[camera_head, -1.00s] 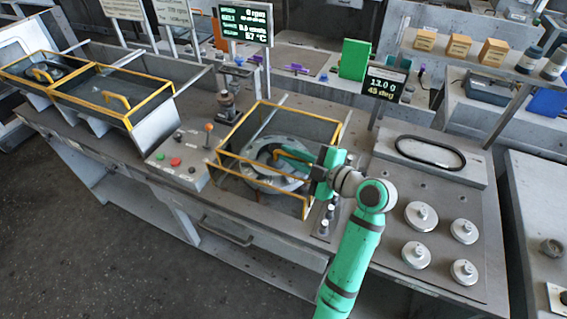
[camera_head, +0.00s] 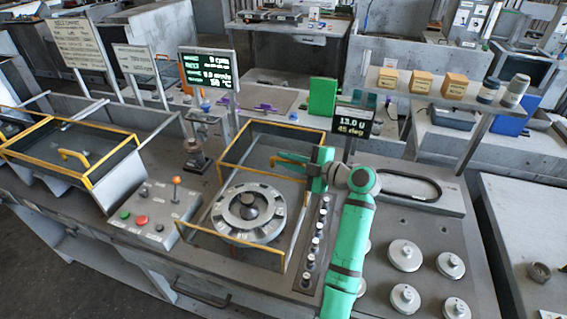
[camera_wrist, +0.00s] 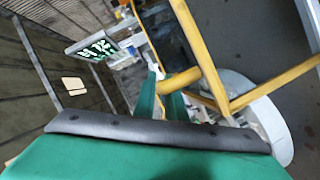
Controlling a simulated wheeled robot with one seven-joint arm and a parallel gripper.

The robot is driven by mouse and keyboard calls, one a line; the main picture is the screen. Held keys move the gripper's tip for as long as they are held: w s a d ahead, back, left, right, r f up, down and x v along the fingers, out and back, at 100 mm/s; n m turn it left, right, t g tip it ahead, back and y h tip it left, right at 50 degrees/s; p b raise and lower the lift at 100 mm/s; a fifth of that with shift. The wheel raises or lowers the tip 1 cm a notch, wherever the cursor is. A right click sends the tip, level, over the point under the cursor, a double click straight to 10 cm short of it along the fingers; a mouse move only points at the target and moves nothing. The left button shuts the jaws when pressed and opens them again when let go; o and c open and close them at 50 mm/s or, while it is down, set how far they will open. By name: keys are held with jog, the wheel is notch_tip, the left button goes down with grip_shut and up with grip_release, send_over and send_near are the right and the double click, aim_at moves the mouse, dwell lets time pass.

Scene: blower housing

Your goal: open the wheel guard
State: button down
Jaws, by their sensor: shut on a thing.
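The wheel guard (camera_head: 235,144) is a dark panel in a yellow frame. It stands raised and tilted at the back of the housing in the head view. My gripper (camera_head: 284,160) is shut on its yellow handle (camera_head: 272,161). In the wrist view the green fingers (camera_wrist: 161,98) sit either side of the yellow handle (camera_wrist: 182,82); their tips are partly hidden behind it. The round grey wheel (camera_head: 249,212) with its central hub lies uncovered below the guard.
A control box (camera_head: 150,214) with buttons and a lever stands left of the housing. A second yellow-framed guard (camera_head: 75,150) is further left. A row of small pegs (camera_head: 315,245) and several metal discs (camera_head: 405,255) lie to the right. A display (camera_head: 355,121) stands behind my arm.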

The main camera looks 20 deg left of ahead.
jog(key=shift+s+a, duration=0.1)
jog(key=shift+s, duration=0.15)
jog(key=c, duration=2.1)
grip_release()
jog(key=shift+d, duration=0.2)
jog(key=v, duration=1)
jog(key=shift+s+d+r, duration=0.1)
jog(key=shift+d, duration=0.25)
